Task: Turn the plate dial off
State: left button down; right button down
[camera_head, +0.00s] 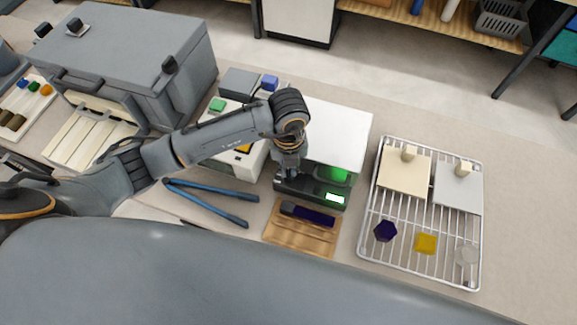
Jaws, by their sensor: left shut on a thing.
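A device with a white top (340,122) stands mid-counter. Its dark front panel (312,190) carries a lit green-white display (335,198), and a green glow shows just above the display. My left arm reaches in from the left over the counter. My left gripper (287,174) points down at the left end of this front panel and is shut on the plate dial there. The fingers hide the dial, so its setting cannot be read. My right gripper is not in view.
A wire rack (389,141) with two lidded plates and small coloured pieces stands at the right. Blue-handled tongs (208,203) and a wooden board (290,235) holding a dark bar lie in front. A grey furnace-like box (130,50) stands at the back left.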

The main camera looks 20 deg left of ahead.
aim_at(289, 171)
pick_arm(q)
jog(key=n, duration=0.6)
jog(key=shift+n, duration=0.3)
dwell(0.4)
jog(key=c, duration=1.4)
grip_release()
jog(key=shift+s+a+r, duration=0.1)
jog(key=shift+r, duration=0.15)
notch_tip(289, 171, up, 7)
jog(key=shift+f, duration=0.2)
jog(key=shift+r, duration=0.5)
